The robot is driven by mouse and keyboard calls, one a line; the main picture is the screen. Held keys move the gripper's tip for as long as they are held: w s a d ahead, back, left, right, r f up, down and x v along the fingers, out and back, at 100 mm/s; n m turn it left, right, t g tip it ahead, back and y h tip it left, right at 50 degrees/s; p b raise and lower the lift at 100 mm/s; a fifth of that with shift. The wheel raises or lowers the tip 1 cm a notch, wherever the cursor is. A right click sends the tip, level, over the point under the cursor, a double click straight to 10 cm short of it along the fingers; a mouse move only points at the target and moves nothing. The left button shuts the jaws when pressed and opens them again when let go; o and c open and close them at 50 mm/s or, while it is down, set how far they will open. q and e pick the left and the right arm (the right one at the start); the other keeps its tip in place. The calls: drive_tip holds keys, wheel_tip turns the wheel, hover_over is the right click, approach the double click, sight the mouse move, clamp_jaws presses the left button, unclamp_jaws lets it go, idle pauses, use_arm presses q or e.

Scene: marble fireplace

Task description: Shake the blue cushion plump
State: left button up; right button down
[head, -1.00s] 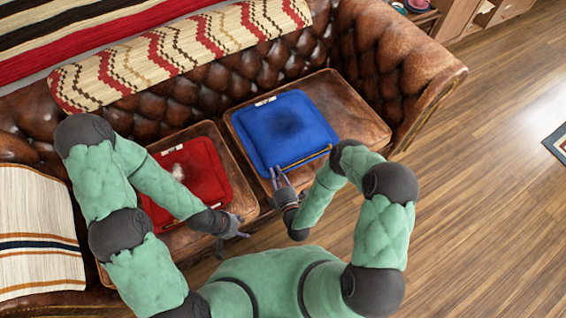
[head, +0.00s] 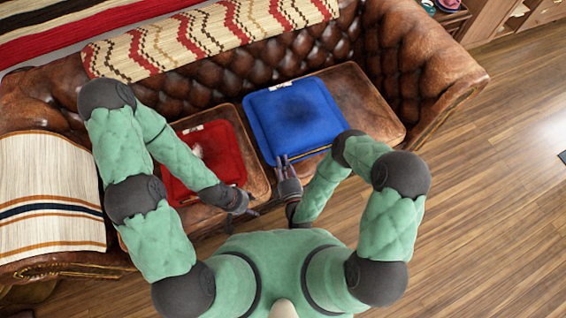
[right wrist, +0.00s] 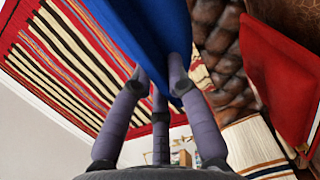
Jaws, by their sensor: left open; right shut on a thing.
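In the right wrist view the blue cushion (right wrist: 150,38) passes between the fingers (right wrist: 155,80). Whether its underside touches the seat cannot be told. My left gripper (head: 250,211) is open and empty, below the red cushion's near corner and away from the blue cushion.
A red cushion (head: 222,152) with a pale patch lies on the left seat, partly behind my left forearm; it also shows in the right wrist view (right wrist: 275,75). A striped throw (head: 50,200) covers the sofa's left end. Wooden floor (head: 490,200) is clear at right.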

drive_tip(key=shift+r, duration=0.3)
wheel_tip(320, 180, up, 7)
drive_tip(key=p, duration=0.5)
drive_tip(key=shift+r+p, duration=0.1)
drive_tip(key=shift+p, duration=0.2)
wheel_tip(320, 180, down, 7)
drive_tip(key=b, duration=0.7)
drive_tip(key=shift+w+f, duration=0.1)
drive_tip(key=shift+f, duration=0.1)
wheel_tip(320, 180, up, 8)
drive_tip(key=p, duration=0.5)
drive_tip(key=shift+f, duration=0.25)
wheel_tip(320, 180, down, 8)
drive_tip(key=b, duration=0.7)
drive_tip(key=shift+r, duration=0.25)
wheel_tip(320, 180, up, 7)
drive_tip(key=p, duration=0.5)
drive_tip(key=shift+r+p, duration=0.2)
drive_tip(key=shift+p, duration=0.15)
wheel_tip(320, 180, down, 7)
drive_tip(key=b, duration=0.7)
drive_tip(key=shift+f, duration=0.2)
drive_tip(key=shift+r, duration=0.1)
